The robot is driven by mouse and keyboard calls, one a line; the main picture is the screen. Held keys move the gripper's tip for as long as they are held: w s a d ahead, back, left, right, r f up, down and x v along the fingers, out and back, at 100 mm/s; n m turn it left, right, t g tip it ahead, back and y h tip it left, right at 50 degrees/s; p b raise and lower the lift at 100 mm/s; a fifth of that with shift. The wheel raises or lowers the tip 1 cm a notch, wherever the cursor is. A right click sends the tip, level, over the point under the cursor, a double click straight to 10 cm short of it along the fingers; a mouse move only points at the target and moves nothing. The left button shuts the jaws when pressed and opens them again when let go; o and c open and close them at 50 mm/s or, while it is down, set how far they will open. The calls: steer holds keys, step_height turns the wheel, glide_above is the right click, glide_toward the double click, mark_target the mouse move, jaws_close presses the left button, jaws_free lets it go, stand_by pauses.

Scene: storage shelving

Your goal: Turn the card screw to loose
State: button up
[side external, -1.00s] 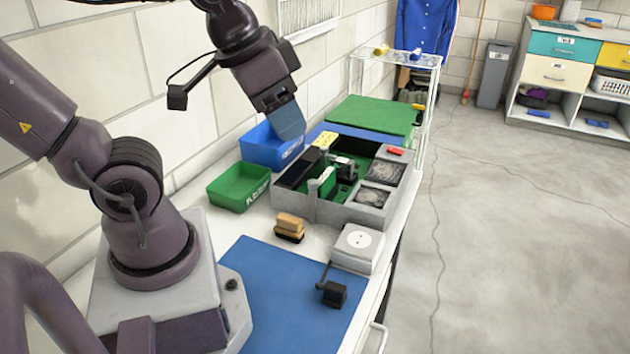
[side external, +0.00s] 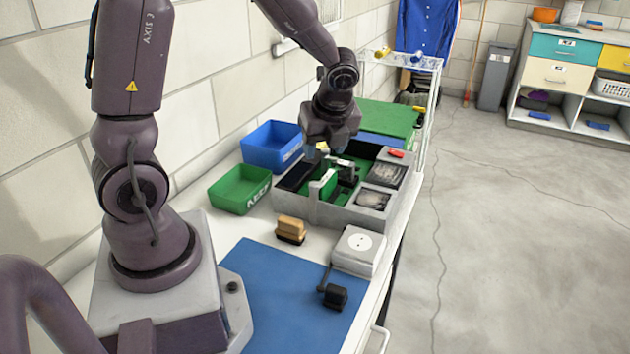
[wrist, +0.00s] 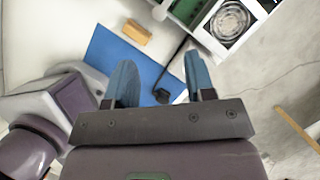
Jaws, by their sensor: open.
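A grey open case (side external: 325,213) stands on the bench, and its corner shows at the top of the wrist view (wrist: 205,38). A green card (side external: 328,187) stands upright in it beside a pale grey bracket; I cannot make out the card screw for certain. My gripper (side external: 323,151) is over the far left part of the case, pointing down, above the card area. In the wrist view its two blue fingers (wrist: 162,72) are spread apart with nothing between them. My gripper hides part of the case's back edge.
A blue bin (side external: 271,146) and a green bin (side external: 239,189) stand left of the case. A wooden brush (side external: 291,228), a white box (side external: 358,248) and a blue mat (side external: 270,285) with a black block (side external: 336,297) are in front. A white wire rack (side external: 432,110) stands behind.

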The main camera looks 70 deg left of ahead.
mark_target(314, 185)
steer(key=x, duration=1.2)
steer(key=shift+f, duration=0.1)
jaws_close()
